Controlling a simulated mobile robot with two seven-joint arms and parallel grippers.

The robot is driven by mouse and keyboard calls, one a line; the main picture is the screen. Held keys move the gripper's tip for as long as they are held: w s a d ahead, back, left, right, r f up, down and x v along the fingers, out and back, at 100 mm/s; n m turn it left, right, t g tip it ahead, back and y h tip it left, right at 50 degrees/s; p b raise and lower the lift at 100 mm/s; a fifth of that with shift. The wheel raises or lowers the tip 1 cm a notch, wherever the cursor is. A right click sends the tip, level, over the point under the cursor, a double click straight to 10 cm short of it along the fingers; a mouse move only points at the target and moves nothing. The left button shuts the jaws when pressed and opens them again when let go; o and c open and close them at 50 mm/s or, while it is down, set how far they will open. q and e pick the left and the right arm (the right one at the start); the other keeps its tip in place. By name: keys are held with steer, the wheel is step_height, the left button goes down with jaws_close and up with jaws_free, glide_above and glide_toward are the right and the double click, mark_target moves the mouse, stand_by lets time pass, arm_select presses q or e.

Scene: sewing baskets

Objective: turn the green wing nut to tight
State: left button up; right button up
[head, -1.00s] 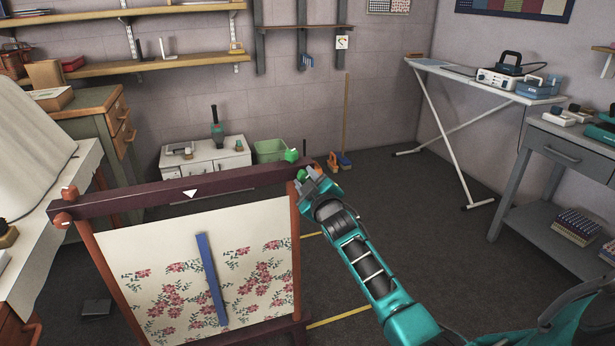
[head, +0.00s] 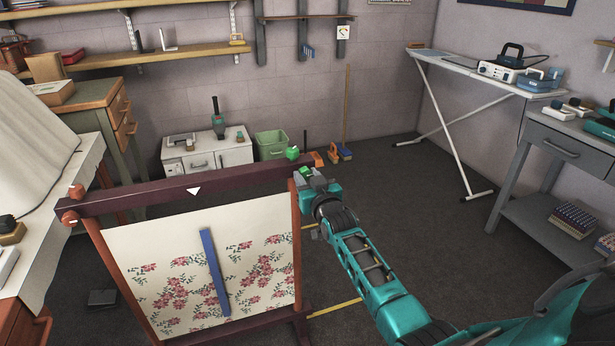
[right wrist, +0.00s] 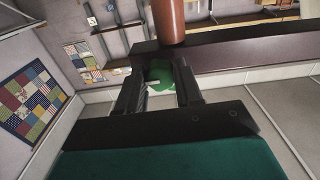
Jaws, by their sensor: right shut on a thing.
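A fabric frame has a dark red-brown top beam (head: 150,193) over floral cloth (head: 140,245). At the beam's right end, a green wing nut (head: 305,171) sits between the fingers of my right gripper (head: 307,174). In the right wrist view the green nut (right wrist: 160,74) shows between the two dark fingers (right wrist: 160,92), which are shut on it and partly hide it. Another green knob (head: 292,153) stands on top of the same beam end. How tight the nut is cannot be told. My left gripper is not in view.
Orange knobs (head: 75,191) are at the beam's left end. A white arrow mark (head: 193,191) is on the beam. A blue strip (head: 214,270) lies across the cloth. Behind stand a low white cabinet (head: 208,160) and a green bin (head: 271,143). The floor on the right is open.

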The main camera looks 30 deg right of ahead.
stand_by(0.6)
steer(key=o, duration=1)
steer(key=shift+o, duration=0.2)
steer(key=shift+s+a, duration=0.15)
steer(key=shift+s, duration=0.35)
steer(key=p+v, duration=0.2)
steer(key=v, duration=1)
